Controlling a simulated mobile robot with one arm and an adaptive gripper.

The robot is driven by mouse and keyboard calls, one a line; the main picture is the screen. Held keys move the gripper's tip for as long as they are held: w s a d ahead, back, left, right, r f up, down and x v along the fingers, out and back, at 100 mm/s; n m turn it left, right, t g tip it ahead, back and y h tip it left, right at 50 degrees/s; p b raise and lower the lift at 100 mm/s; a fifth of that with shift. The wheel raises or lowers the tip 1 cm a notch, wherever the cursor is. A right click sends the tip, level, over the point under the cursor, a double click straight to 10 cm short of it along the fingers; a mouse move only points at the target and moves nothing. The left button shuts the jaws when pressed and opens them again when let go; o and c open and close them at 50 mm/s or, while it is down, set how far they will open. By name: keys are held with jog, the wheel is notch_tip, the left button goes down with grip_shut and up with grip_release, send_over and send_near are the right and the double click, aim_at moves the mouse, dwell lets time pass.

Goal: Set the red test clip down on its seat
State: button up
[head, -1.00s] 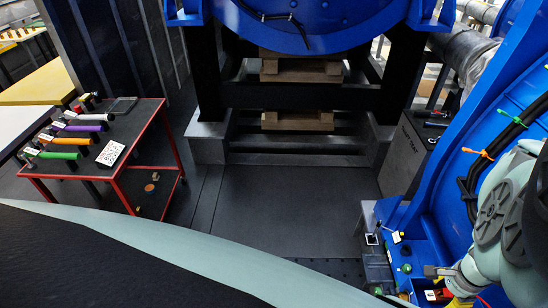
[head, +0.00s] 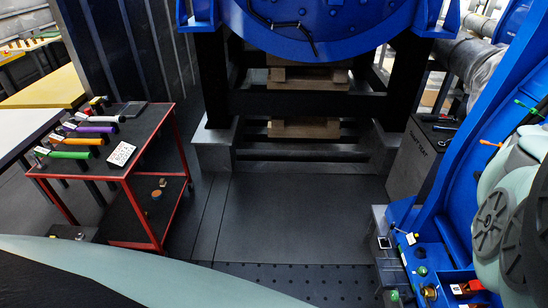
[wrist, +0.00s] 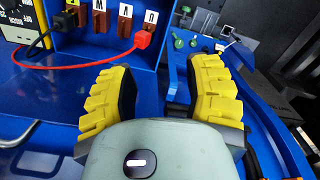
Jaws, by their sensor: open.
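My gripper (wrist: 163,85) is open in the wrist view, with two yellow ribbed fingers apart and nothing between them. The red test clip (wrist: 143,38) is ahead of the fingers, at the lower part of the brown terminal block marked U (wrist: 151,20), and looks to touch it. A red lead runs from the clip to the left. I cannot tell which part is the clip's seat. My gripper's fingers do not show in the head view.
A black clip (wrist: 65,20) with a black lead sits at the left terminal, near a tester box (wrist: 15,22). Green-topped parts (wrist: 178,42) stand on the blue ledge at right. A red trolley (head: 128,185) with coloured-handled tools stands left; the floor (head: 290,215) between is clear.

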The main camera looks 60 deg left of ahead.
jog(key=w+d+r+n+b, duration=0.2)
jog(key=r+b, duration=0.3)
jog(key=r, duration=0.7)
jog(key=shift+w+r, duration=0.15)
jog(key=shift+w, duration=0.4)
jog(key=shift+d, duration=0.1)
